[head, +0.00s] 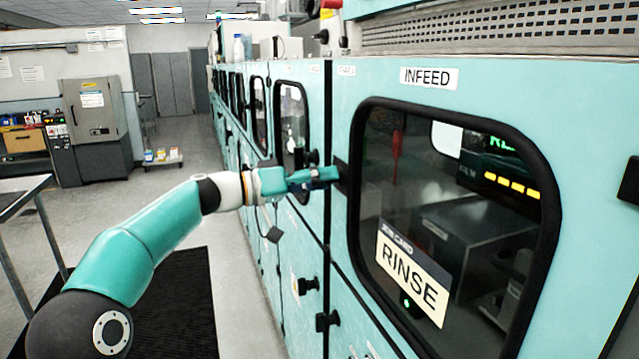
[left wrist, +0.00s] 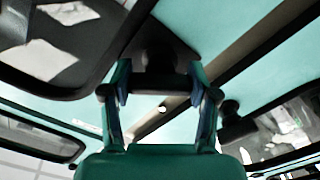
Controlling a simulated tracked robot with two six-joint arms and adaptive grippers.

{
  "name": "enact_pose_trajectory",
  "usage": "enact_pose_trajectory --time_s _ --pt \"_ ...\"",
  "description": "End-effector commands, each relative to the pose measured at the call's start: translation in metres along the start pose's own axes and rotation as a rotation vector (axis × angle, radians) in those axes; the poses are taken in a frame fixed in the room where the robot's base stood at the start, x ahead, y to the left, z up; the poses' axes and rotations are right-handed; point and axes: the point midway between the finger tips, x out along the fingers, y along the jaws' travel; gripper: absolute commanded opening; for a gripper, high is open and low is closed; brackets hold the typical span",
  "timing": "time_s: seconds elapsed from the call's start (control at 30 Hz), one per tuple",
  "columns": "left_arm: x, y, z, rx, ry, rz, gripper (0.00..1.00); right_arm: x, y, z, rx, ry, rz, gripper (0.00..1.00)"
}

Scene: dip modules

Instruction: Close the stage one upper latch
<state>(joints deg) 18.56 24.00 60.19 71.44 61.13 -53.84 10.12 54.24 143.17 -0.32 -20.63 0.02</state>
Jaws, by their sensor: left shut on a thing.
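My left gripper (head: 330,174) is at the seam left of the INFEED window, shut on a black latch (head: 342,176). In the left wrist view, the two teal fingers of the gripper (left wrist: 160,92) stand on either side of the black latch handle (left wrist: 165,83). The dark latch mount sits on the teal panel behind the handle. The fingers hide part of the latch in the head view, and I cannot tell how far it is turned. My right gripper is not in view.
The INFEED door has a large dark window (head: 450,225) with a RINSE sign (head: 412,273). Lower black latches (head: 308,286) (head: 327,321) stick out from the teal panels.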

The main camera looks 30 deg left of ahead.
Motion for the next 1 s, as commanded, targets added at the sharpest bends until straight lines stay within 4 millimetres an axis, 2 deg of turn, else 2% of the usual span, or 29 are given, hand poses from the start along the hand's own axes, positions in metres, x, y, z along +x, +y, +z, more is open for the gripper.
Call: enact_pose_trajectory --time_s 0.7,1.0 --pt "-0.001 0.000 -0.004 -0.667 0.009 -0.004 0.25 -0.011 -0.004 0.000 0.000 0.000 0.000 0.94" --pt "-0.001 -0.001 -0.004 -0.859 0.010 -0.003 0.25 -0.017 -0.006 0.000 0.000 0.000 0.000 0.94"
